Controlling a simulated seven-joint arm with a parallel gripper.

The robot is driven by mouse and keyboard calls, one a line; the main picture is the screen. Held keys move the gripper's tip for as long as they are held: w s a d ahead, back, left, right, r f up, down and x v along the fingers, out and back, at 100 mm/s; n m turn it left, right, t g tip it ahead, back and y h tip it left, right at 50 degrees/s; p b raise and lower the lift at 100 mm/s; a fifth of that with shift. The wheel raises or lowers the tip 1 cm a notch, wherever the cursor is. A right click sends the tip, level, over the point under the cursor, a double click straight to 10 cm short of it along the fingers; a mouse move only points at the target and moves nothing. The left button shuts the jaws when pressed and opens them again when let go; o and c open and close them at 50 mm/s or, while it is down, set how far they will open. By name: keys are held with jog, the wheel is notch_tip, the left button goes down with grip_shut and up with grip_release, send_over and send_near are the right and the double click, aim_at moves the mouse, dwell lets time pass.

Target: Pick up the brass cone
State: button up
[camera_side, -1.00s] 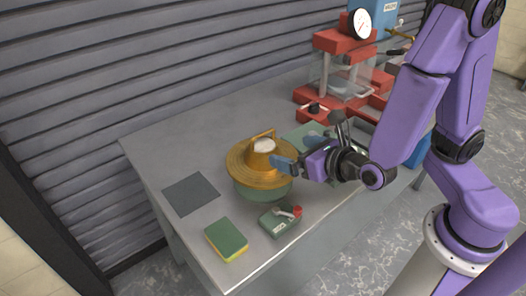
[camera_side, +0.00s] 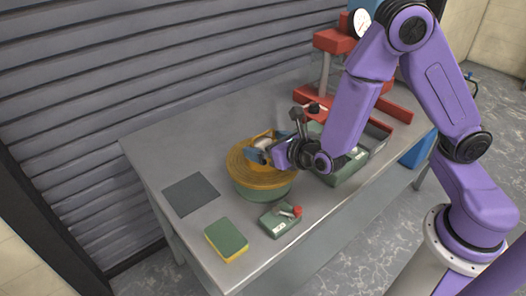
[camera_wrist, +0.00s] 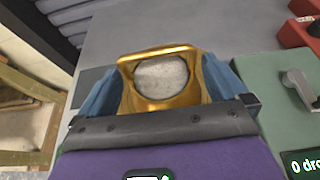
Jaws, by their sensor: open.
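The brass cone (camera_side: 265,136) stands on a round brass plate (camera_side: 240,165) on a green base (camera_side: 262,191). In the wrist view the brass cone (camera_wrist: 160,54) shows from above, with a raised handle bar across its far side and a pale grey filling in its mouth. My gripper (camera_side: 262,154) is at the cone in the side view, hiding part of it. In the wrist view my gripper (camera_wrist: 158,88) is open, with one blue finger on each side of the cone. I cannot tell whether the fingers touch it.
A dark grey mat (camera_side: 191,194), a green-yellow sponge (camera_side: 226,240) and a small green box with a red knob (camera_side: 279,221) lie on the grey table (camera_side: 200,150). A larger green box (camera_side: 347,172) is partly behind my arm. A red press (camera_side: 325,80) stands at the back right.

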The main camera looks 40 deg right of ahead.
jog(key=shift+x, duration=1.05)
jog(key=c, duration=1.1)
jog(key=shift+o, duration=0.2)
jog(key=shift+r, duration=0.2)
jog(key=shift+r, duration=0.45)
notch_tip(320, 180, up, 2)
jog(key=shift+r, duration=0.1)
jog(key=s+d+r, duration=0.3)
jog(key=s+r, duration=0.6)
jog(key=s, duration=0.4)
jog(key=shift+s+d+r, duration=0.25)
jog(key=shift+d, duration=0.1)
